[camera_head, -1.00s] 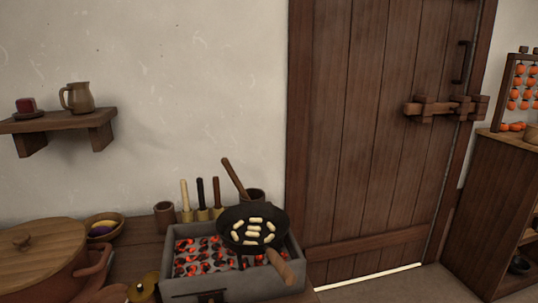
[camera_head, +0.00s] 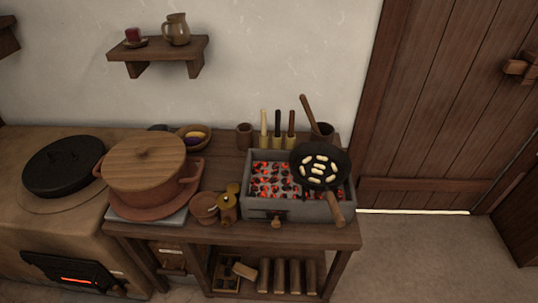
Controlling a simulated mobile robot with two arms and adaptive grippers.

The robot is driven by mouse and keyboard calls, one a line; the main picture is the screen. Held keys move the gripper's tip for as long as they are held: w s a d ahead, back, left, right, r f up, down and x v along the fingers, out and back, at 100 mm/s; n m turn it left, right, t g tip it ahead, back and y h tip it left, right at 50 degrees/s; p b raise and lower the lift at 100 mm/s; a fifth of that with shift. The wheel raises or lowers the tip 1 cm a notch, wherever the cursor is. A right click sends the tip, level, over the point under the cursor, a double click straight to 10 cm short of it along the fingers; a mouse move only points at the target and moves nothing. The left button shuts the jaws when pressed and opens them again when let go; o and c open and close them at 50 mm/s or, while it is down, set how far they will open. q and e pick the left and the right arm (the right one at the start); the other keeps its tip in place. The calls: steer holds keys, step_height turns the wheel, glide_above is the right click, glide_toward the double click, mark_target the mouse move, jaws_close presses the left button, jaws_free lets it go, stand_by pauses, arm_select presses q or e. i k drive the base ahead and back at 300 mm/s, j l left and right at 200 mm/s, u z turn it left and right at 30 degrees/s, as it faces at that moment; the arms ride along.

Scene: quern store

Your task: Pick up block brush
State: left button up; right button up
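I cannot pick out a block brush for certain. A small pale wooden block (camera_head: 244,270) lies tilted on the low shelf under the wooden table, at the right edge of a small compartmented box (camera_head: 225,281); it could be the brush, but no bristles can be made out. Several upright-handled tools (camera_head: 277,130) with pale, black and brown handles stand at the back of the table behind the brazier. Neither of my grippers is in view.
A brazier (camera_head: 262,206) with glowing coals and a pan (camera_head: 320,165) stands on the table (camera_head: 180,237). Left are a lidded pot (camera_head: 145,175) and a stove (camera_head: 45,235) with a black lidded pan (camera_head: 62,167). Several logs (camera_head: 295,276) fill the low shelf. Floor at right (camera_head: 430,250) is clear.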

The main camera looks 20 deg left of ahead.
mark_target(241, 269)
steer(key=u, duration=0.75)
steer(key=l, duration=0.2)
steer(key=u, duration=0.05)
